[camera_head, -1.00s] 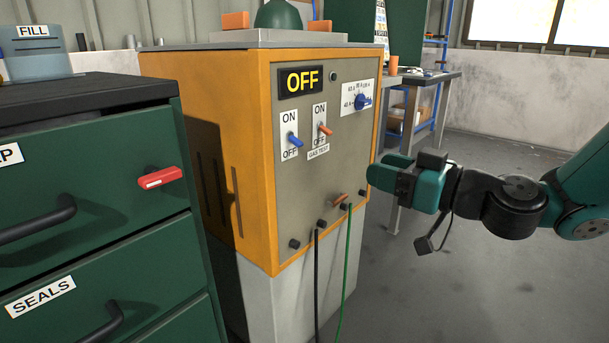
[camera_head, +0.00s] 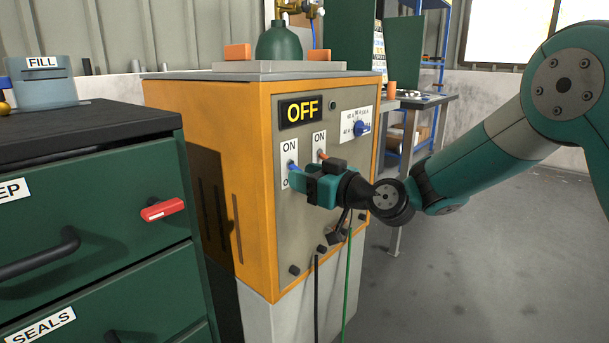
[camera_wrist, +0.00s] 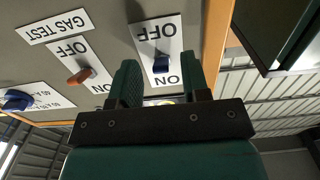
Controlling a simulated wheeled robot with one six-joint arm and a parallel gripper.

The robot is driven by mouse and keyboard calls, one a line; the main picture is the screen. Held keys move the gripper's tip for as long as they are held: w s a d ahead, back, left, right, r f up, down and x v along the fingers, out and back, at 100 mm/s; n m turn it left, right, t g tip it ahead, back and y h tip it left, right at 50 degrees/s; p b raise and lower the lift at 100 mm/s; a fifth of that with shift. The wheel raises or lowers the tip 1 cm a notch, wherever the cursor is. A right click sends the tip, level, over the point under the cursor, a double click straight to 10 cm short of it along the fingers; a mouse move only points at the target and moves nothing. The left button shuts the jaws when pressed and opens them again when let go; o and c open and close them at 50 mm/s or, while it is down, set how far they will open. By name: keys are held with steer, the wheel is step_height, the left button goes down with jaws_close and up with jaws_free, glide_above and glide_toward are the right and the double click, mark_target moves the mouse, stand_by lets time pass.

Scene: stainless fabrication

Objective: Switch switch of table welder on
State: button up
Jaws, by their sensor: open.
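The table welder (camera_head: 255,130) is an orange cabinet with a grey front panel. The blue toggle switch (camera_head: 292,165) sits on a white ON/OFF plate; my gripper partly covers this plate in the head view. My gripper (camera_head: 300,180) is at the panel, at the lower part of the blue switch. In the wrist view, upside down, the blue switch (camera_wrist: 161,63) shows between the open fingers (camera_wrist: 162,80), near their tips. I cannot tell whether a finger touches it.
The orange gas test switch (camera_wrist: 80,76) is beside it on the same panel, close to my gripper. A blue dial (camera_head: 361,128) is farther right. Black and green cables (camera_head: 348,280) hang below. Floor at right is clear.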

steer(key=shift+w+a, duration=0.2)
steer(key=shift+a, duration=0.05)
